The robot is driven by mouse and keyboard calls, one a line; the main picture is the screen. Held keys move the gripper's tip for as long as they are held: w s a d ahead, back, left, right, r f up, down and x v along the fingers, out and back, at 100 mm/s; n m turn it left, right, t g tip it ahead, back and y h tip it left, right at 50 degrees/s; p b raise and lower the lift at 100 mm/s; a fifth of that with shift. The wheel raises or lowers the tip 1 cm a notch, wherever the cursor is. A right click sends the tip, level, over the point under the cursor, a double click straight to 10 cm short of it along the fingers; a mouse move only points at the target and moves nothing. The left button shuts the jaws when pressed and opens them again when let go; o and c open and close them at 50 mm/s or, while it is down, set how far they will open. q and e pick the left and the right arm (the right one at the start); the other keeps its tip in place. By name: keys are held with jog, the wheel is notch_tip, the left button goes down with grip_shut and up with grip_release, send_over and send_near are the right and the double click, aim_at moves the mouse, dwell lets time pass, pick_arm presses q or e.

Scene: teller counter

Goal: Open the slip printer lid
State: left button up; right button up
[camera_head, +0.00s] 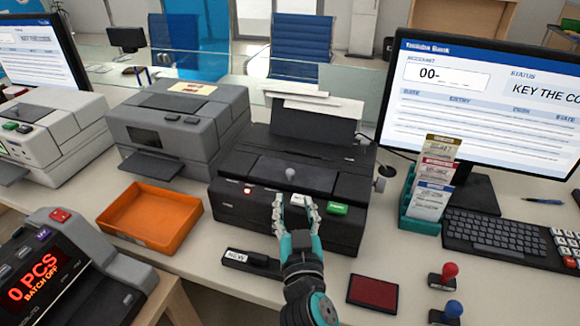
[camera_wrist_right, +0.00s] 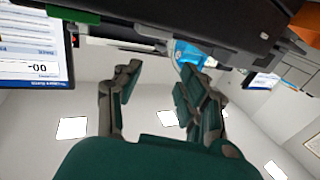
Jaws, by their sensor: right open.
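The black slip printer (camera_head: 240,200) stands on the counter in the middle of the head view, with paper sheets (camera_head: 318,104) rising at its back. Its dark lid (camera_head: 262,174) looks down, with a small grey knob (camera_head: 291,174) near the front edge. A green button (camera_head: 337,208) is on the front right. My right gripper (camera_head: 295,207) is open and empty at the printer's front, just below the knob, fingers pointing at it. In the right wrist view, the open fingers (camera_wrist_right: 156,85) show below the dark printer body (camera_wrist_right: 210,22). Contact cannot be told. My left gripper is not in view.
An orange tray (camera_head: 150,215) and a grey machine (camera_head: 180,120) stand to the left. A slip holder (camera_head: 420,226), monitor (camera_head: 480,100) and keyboard (camera_head: 500,238) are to the right. A red pad (camera_head: 373,293), stamps (camera_head: 444,275) and a black NEW-labelled block (camera_head: 248,262) lie in front.

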aim_at(290, 174)
jog(key=w, duration=0.4)
jog(key=shift+w+a, duration=0.15)
jog(key=w, duration=0.6)
jog(key=shift+a+f, duration=0.1)
jog(key=shift+a, duration=0.1)
jog(key=shift+w, duration=0.6)
jog(key=shift+a, duration=0.1)
grip_shut()
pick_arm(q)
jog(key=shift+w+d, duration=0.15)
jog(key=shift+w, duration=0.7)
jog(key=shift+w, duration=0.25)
pick_arm(e)
jog(key=shift+w+f, duration=0.15)
